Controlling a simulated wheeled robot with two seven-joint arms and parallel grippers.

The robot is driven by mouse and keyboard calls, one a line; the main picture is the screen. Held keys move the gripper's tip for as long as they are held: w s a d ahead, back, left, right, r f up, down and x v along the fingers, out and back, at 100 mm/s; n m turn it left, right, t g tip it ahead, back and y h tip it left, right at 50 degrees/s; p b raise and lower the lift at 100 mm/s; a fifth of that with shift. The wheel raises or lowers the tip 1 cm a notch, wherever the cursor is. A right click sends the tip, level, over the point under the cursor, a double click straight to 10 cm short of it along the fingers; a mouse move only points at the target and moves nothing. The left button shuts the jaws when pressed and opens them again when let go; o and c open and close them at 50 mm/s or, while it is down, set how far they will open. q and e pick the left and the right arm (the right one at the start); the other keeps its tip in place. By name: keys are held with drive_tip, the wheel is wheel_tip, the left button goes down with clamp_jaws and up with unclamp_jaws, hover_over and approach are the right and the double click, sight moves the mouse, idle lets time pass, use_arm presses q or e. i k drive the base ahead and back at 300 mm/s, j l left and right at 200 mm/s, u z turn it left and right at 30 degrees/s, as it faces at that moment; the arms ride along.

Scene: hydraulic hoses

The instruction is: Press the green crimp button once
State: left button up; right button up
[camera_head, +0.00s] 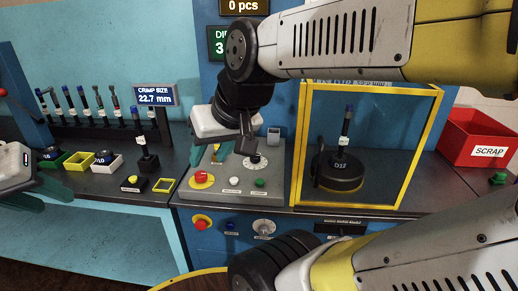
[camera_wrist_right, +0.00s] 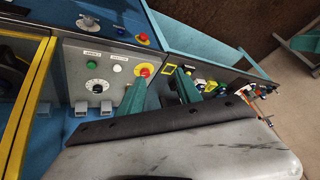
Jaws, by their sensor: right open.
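The green button (camera_head: 260,183) is on the sloped front of the grey control panel (camera_head: 277,178), right of a white button (camera_head: 235,181) and below a dial (camera_head: 257,161). In the right wrist view the green button (camera_wrist_right: 117,68) lies left of the fingers, uncovered. My right gripper (camera_head: 221,150) is over the upper left part of the panel, open and empty, apart from the green button. Its two green fingers are spread in the wrist view (camera_wrist_right: 160,80). My left gripper (camera_head: 50,188) is at the left edge, partly cut off; its jaw opening is unclear.
A red mushroom button (camera_head: 201,177) on a yellow base is left of the white button. A yellow-framed clear guard (camera_head: 410,150) stands right of the panel, around a crimping head marked D12. A hose stand (camera_head: 147,163) is to the left. A red scrap bin (camera_head: 480,135) is at right.

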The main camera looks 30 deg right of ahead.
sight(260, 183)
drive_tip(key=z, duration=1.75)
